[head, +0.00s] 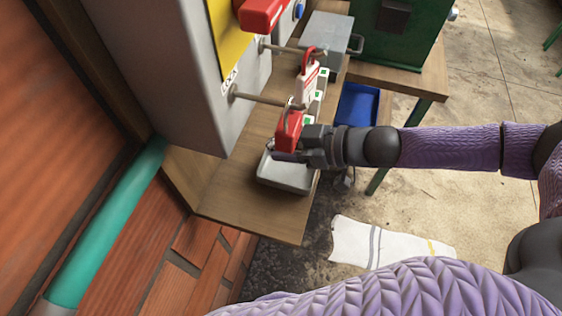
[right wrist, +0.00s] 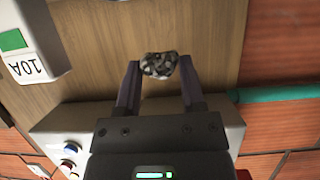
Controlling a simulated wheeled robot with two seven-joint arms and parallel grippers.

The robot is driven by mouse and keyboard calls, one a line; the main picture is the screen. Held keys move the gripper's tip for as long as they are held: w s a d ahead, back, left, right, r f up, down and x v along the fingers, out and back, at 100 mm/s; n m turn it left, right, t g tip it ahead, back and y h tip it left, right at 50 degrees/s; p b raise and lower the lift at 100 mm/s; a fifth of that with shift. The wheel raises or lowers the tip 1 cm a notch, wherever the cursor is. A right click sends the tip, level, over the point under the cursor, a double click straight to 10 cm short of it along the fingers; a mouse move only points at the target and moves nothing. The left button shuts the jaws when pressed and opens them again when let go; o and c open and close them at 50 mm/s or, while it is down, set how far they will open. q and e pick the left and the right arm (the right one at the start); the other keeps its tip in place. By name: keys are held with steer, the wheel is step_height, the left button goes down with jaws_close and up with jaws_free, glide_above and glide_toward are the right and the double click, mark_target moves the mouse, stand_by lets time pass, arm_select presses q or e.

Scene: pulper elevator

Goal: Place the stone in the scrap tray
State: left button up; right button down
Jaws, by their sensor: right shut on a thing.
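My right gripper (head: 280,152) comes in from the right in the head view, over a shallow grey tray (head: 286,178) on the wooden shelf. In the right wrist view my right gripper (right wrist: 159,72) is shut on a small, rough, dark grey and white stone (right wrist: 158,65) at its fingertips. The stone cannot be made out clearly in the head view. A blue tray (head: 358,106) lies farther back, beside the shelf. I cannot tell from the pictures which tray is the scrap tray. My left gripper is not in view.
A grey cabinet (head: 180,85) with rods stands left of the shelf (head: 245,200). A red lock (head: 288,130) and a white-and-red tag (head: 309,85) hang close to my gripper. A green machine (head: 400,35) stands behind. A white cloth (head: 385,243) lies on the floor.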

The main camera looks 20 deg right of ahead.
steer(key=f+b, duration=0.1)
steer(key=f, duration=0.1)
steer(key=f+b, duration=0.1)
steer(key=f, duration=0.3)
steer(key=shift+w+a+f+b, duration=0.2)
steer(key=shift+a+b, duration=0.2)
steer(key=shift+w+a+f, duration=0.15)
steer(key=shift+f, duration=0.2)
steer(key=shift+r, duration=0.1)
steer(key=shift+c, duration=2.4)
jaws_free()
steer(key=p+v, duration=0.2)
steer(key=v, duration=1)
